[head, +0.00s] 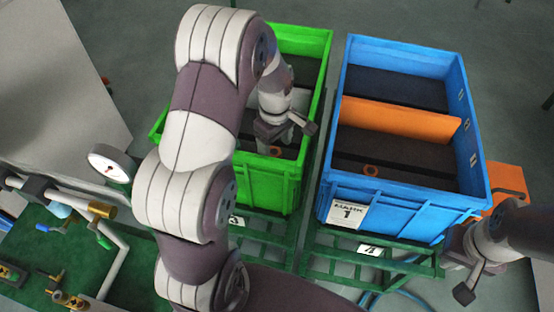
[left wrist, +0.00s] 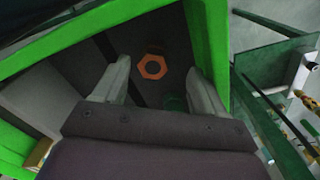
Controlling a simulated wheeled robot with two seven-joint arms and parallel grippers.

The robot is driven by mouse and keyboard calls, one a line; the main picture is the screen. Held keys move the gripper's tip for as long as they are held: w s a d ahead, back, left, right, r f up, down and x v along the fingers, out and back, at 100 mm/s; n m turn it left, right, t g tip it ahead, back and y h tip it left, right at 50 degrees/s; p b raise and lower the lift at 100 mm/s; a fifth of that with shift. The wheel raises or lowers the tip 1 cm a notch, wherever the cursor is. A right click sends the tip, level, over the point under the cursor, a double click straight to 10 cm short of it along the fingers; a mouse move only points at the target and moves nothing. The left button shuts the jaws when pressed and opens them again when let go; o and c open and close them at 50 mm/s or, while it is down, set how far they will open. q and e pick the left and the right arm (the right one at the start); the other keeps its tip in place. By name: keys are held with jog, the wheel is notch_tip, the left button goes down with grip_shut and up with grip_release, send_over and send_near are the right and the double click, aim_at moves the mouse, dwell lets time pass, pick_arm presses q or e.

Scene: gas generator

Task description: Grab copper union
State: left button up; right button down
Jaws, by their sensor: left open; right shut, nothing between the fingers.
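The copper union appears to be the orange hexagonal ring (left wrist: 152,67), lying on the dark floor of the green crate (left wrist: 210,38). In the left wrist view it shows between the two fingertips and beyond them, with nothing gripped. My left gripper (head: 289,138) is open and reaches down into the green crate, which also shows in the head view (head: 268,190). In the head view, the ring (head: 275,151) is small and partly hidden by my left gripper. My right gripper (head: 472,281) is shut and empty, at the lower right beside the blue crate.
A blue crate (head: 345,190) with an orange divider (head: 400,118) stands right of the green one; another orange ring (head: 371,170) lies in it. Green stands support both crates. A pipe assembly with a gauge (head: 109,163) is at the left. The green crate's walls surround my left gripper.

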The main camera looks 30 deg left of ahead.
aim_at(275, 152)
pick_arm(q)
jog(key=f, duration=0.4)
jog(key=w+f, duration=0.1)
jog(key=f, duration=0.2)
jog(key=shift+a+f+p, duration=0.1)
jog(key=shift+a+p, duration=0.25)
jog(key=shift+p, duration=0.05)
jog(key=c, duration=1.1)
